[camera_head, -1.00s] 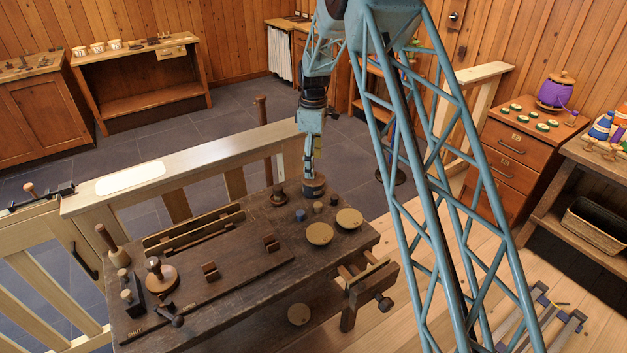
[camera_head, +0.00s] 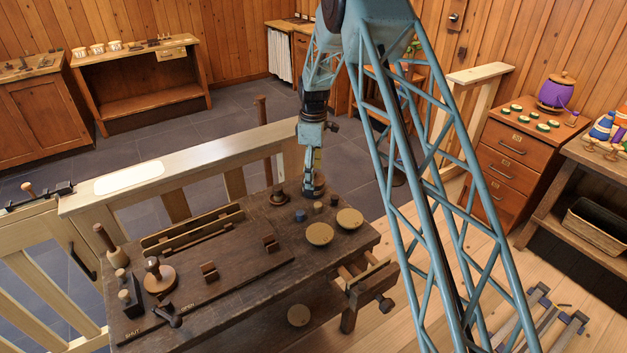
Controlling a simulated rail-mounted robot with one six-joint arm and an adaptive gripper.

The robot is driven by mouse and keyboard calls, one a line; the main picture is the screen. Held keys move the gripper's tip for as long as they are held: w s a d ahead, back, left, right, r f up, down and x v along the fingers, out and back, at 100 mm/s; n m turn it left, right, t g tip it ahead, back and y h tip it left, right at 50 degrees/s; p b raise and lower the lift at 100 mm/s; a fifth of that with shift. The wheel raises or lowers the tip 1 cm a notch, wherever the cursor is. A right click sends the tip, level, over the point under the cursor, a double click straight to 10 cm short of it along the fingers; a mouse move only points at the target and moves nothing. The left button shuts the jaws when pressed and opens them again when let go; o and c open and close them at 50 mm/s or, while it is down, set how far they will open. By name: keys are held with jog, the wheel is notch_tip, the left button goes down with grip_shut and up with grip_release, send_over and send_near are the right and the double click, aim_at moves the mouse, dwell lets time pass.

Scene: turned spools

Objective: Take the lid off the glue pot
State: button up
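My gripper (camera_head: 308,191) points down at the far right corner of the dark workbench (camera_head: 222,300). A small round brown pot (camera_head: 321,183) stands there, mostly hidden behind my gripper; I take it for the glue pot. I cannot make out its lid or whether my fingers touch it. The fingers are too small and overlapped to show whether they are open or shut.
A dark knobbed piece (camera_head: 277,196) stands just left of my gripper. A pale railing (camera_head: 180,165) runs behind the bench. A purple lidded pot (camera_head: 556,92) stands on drawers at right.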

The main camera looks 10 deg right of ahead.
jog(key=shift+c, duration=0.2)
jog(key=c, duration=0.8)
jog(key=shift+c, duration=0.2)
jog(key=shift+r+p, duration=0.45)
jog(key=shift+r, duration=1.2)
jog(key=shift+s+r, duration=0.15)
jog(key=s+r+p, duration=0.1)
jog(key=s, duration=1.4)
jog(key=shift+s+d+r, duration=0.2)
jog(key=shift+s+d, duration=0.1)
jog(key=shift+s, duration=0.05)
